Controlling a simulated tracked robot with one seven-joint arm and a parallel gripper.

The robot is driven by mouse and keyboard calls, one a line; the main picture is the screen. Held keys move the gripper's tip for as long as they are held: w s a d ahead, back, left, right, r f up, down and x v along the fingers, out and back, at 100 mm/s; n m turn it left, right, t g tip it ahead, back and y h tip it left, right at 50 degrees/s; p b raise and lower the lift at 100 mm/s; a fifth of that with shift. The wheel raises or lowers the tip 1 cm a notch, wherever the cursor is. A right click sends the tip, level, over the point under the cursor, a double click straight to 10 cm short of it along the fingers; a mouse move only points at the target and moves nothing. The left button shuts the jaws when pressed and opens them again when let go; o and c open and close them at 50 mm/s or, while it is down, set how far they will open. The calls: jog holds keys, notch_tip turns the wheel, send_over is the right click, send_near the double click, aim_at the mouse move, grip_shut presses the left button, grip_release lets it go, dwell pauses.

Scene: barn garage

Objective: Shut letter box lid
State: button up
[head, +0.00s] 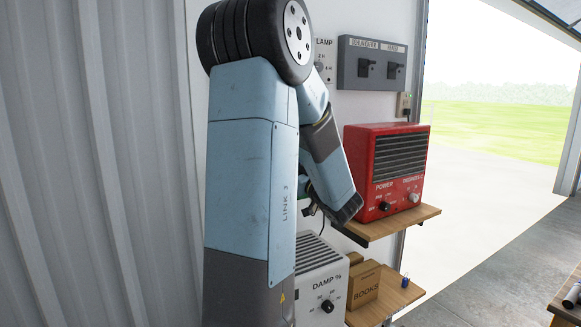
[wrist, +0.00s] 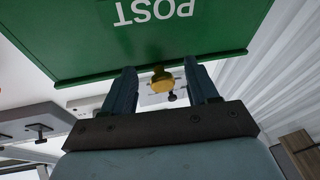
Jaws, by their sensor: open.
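The letter box shows in the wrist view as a green panel (wrist: 155,35) with white "POST" lettering upside down. I cannot tell whether this panel is the lid or the box front, or how far the lid stands open. A brass knob (wrist: 162,80) is by the panel's lower edge in the picture. My gripper (wrist: 160,70) is open, with one finger on each side of the knob and a gap on both sides. In the head view my arm covers the middle, and the letter box and gripper cannot be made out.
In the head view a red heater (head: 388,170) stands on a wooden shelf (head: 405,222). Below are a white damp unit (head: 318,275) and a books carton (head: 366,285). A grey switch panel (head: 371,65) is on the wall. The doorway at right is open.

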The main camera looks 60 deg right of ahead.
jog(key=v, duration=1.3)
jog(key=shift+s+a, duration=0.15)
jog(key=shift+s, duration=0.05)
jog(key=shift+f, duration=0.1)
jog(key=w+a+n+g+y, duration=0.1)
jog(key=w+a+g+y, duration=0.3)
jog(key=w+a+y, duration=0.5)
jog(key=w+a+n+g+y, duration=0.1)
jog(key=w+a+g+y, duration=0.3)
jog(key=a, duration=0.9)
jog(key=s+a+g+h, duration=0.2)
jog(key=a+g+h, duration=0.1)
jog(key=a, duration=0.7)
jog(key=s+a+m+g+h, duration=0.1)
jog(key=a+g+h, duration=0.3)
jog(key=a, duration=0.6)
jog(key=shift+s+a+h, duration=0.15)
jog(key=shift+s+h, duration=0.25)
jog(key=shift+h, duration=0.2)
jog(key=shift+f, duration=0.15)
jog(key=shift+c, duration=0.3)
